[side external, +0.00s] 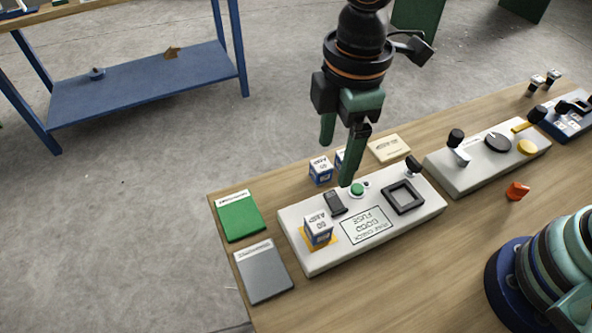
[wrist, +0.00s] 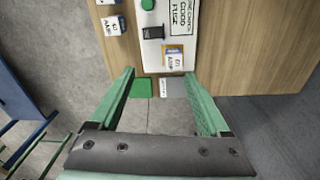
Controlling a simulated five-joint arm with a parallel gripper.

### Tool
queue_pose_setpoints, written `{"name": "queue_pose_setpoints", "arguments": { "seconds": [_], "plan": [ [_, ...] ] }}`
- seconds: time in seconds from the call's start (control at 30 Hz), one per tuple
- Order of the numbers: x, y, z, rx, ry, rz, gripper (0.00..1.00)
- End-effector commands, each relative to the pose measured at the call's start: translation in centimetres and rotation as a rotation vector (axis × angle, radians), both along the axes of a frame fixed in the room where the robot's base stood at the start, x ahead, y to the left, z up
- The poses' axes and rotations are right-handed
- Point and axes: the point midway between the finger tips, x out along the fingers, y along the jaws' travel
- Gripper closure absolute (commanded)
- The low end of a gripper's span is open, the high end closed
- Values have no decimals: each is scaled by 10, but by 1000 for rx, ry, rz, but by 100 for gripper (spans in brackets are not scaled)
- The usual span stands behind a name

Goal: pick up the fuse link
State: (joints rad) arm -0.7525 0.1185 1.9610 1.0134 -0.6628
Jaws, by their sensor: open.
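Several small white-and-blue labelled blocks look like fuse links. One block (side external: 318,228) sits on a yellow pad at the left end of the white panel (side external: 300,255). A second block (side external: 321,170) stands on the table behind the panel, and a third (side external: 340,157) beside it is partly hidden by my gripper. My gripper (side external: 337,162) hangs above the panel's back edge, fingers pointing down, open and empty. In the wrist view the pad block (wrist: 174,58) shows just beyond my open fingers (wrist: 160,73), and a table block (wrist: 113,25) lies farther up.
The panel carries a black switch (side external: 335,203), a green button (side external: 357,188) and a raised square frame (side external: 403,197). Green (side external: 240,215) and grey (side external: 263,271) plates lie at the left table edge.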

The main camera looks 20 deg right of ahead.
Motion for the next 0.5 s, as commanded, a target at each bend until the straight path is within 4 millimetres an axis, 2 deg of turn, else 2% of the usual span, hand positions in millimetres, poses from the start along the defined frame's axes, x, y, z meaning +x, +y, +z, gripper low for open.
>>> {"name": "queue_pose_setpoints", "arguments": {
  "seconds": [0.03,0.17,0.27,0.5],
  "plan": [
    [-7,12,-7,-15,14,58,20],
    [-15,26,-16,-34,31,142,20],
    [-17,29,-24,-40,36,160,20],
    [-18,28,-64,-41,37,158,20]
  ]
}}
